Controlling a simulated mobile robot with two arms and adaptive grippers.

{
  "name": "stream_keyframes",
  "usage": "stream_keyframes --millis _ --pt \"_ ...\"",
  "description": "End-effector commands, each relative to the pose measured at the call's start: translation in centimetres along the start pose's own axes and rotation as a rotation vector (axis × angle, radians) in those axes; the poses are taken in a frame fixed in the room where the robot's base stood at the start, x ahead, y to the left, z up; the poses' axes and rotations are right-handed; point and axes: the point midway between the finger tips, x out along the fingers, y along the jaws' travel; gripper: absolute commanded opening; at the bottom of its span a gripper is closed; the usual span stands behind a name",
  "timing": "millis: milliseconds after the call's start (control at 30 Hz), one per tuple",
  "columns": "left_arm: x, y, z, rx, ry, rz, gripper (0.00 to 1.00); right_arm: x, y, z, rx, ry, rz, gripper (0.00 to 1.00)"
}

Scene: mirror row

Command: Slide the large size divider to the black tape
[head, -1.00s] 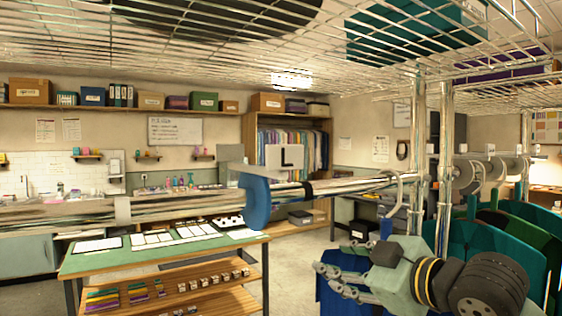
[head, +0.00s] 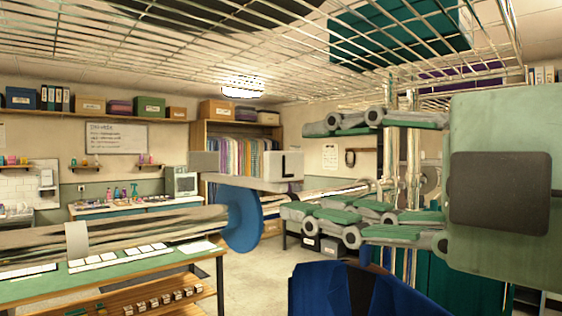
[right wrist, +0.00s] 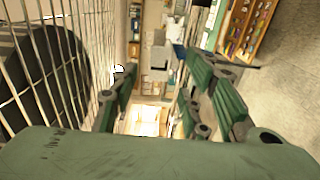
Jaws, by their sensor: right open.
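The large size divider is a blue disc (head: 243,220) with a pale plate (head: 285,166) marked "L" above it, on the metal rail (head: 335,190). My right gripper (head: 305,170) is open. Its fingers reach left across the head view, one pair above the rail's height and one below, with their tips close to the plate in the picture. I cannot tell the depth gap. In the right wrist view the open fingers (right wrist: 162,75) have a greyish plate and a bit of blue between and beyond them, probably the divider. I cannot make out the black tape now. My left gripper is not seen.
A wire shelf (head: 250,50) hangs overhead with a teal box (head: 400,25) on it. Clothes (head: 365,290) hang at the lower right. A green-topped table (head: 150,262) stands at the lower left. Metal posts (head: 410,160) rise behind my gripper.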

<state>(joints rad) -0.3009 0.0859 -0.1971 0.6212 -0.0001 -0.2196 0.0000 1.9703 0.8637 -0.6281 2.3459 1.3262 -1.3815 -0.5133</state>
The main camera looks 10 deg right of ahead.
Motion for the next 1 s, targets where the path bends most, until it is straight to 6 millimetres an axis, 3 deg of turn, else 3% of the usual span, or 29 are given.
stream_keyframes --millis 300,700,1000 --pt "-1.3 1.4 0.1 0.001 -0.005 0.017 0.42 4.9 0.2 -0.1 0.003 0.002 -0.001 0.42" --pt "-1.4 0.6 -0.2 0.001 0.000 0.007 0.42 5.9 0.1 0.0 0.003 0.001 0.002 0.42" --pt "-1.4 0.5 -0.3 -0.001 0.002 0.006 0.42 5.9 0.1 0.0 0.002 0.001 0.002 0.17"
